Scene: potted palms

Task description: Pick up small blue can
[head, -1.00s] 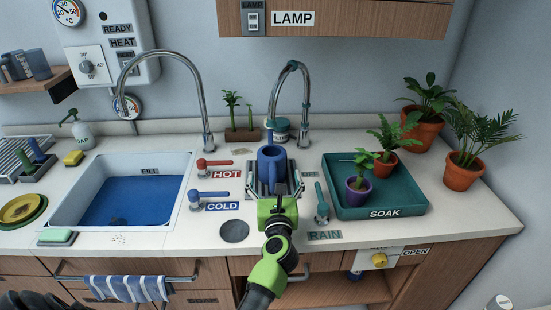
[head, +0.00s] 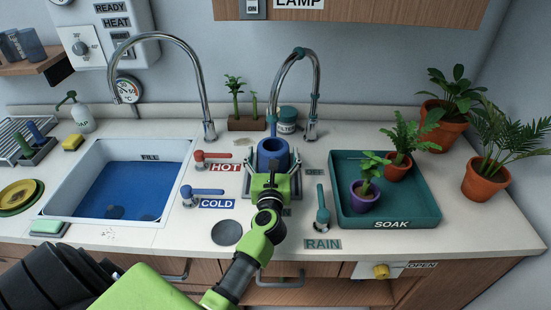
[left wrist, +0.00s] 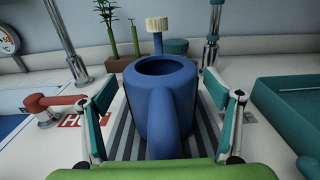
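The small blue can (head: 272,148) is a watering can standing upright on a ribbed metal drain rack behind the counter's front edge. In the left wrist view the can (left wrist: 160,108) shows its round open top, with its handle toward me and a thin stem with a cream head rising behind it. My left gripper (head: 271,172) is right in front of the can. In the left wrist view its fingers (left wrist: 162,95) are spread, one on each side of the can, with visible gaps. My right gripper is not in view.
The HOT lever (head: 212,158) and COLD lever (head: 202,195) are left of the can. The RAIN lever (head: 322,210) and the green SOAK tray (head: 425,213) with small plants are right. A curved faucet (head: 312,90) rises behind. A sink (head: 70,200) is farther left.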

